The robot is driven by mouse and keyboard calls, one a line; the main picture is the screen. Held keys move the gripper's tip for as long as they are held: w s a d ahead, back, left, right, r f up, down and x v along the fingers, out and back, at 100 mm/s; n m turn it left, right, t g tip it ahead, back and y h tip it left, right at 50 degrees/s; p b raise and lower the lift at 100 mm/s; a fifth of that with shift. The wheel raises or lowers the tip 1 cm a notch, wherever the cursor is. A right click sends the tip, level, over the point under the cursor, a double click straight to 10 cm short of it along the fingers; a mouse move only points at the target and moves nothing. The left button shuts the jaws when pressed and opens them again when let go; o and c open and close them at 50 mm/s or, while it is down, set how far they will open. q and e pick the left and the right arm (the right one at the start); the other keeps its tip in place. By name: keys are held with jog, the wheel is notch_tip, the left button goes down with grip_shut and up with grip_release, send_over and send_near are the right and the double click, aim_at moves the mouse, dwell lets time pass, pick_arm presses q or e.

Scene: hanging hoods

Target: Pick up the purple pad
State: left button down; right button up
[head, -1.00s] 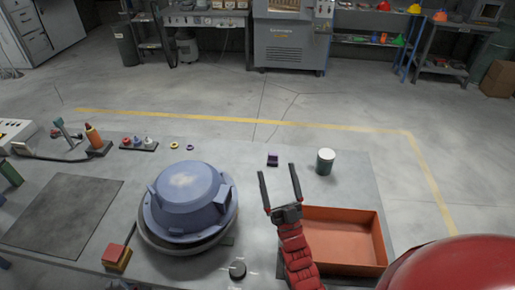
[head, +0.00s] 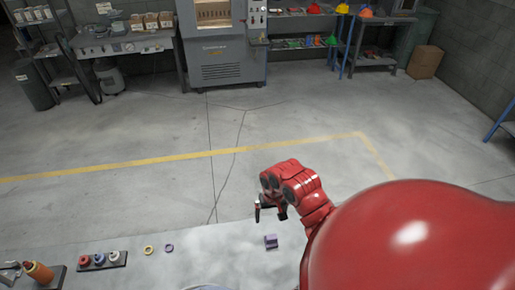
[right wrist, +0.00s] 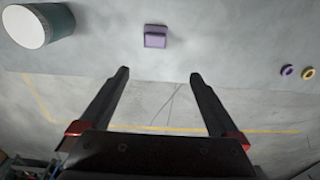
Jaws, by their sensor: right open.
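The purple pad (head: 271,241) is a small block lying on the grey table, near its far edge in the head view. In the right wrist view the pad (right wrist: 155,36) lies beyond the fingertips, roughly centred between them. My right gripper (head: 270,211) appears just above the pad in the head view, its fingers pointing down. In the right wrist view the right gripper (right wrist: 159,75) is open with nothing between its fingers. The pad is apart from both fingers. My left gripper is not in view.
A yellow ring (head: 149,250) and a purple ring (head: 169,248) lie to the left. A small rack (head: 99,260) stands farther left. Bare table surrounds the pad.

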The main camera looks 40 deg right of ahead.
jog(key=f, duration=0.3)
jog(key=s+f, duration=0.1)
jog(key=f, duration=0.3)
jog(key=f+b, duration=0.1)
jog(key=f, duration=0.3)
jog(key=shift+s+f, duration=0.15)
jog(key=shift+s, duration=0.1)
notch_tip(320, 180, down, 6)
jog(key=b, duration=0.3)
jog(key=shift+d+r+b, duration=0.15)
jog(key=shift+r+b, duration=0.1)
jog(key=shift+b, duration=0.05)
jog(key=shift+w+r, duration=0.1)
jog(key=c, duration=1.5)
jog(key=shift+r, duration=0.15)
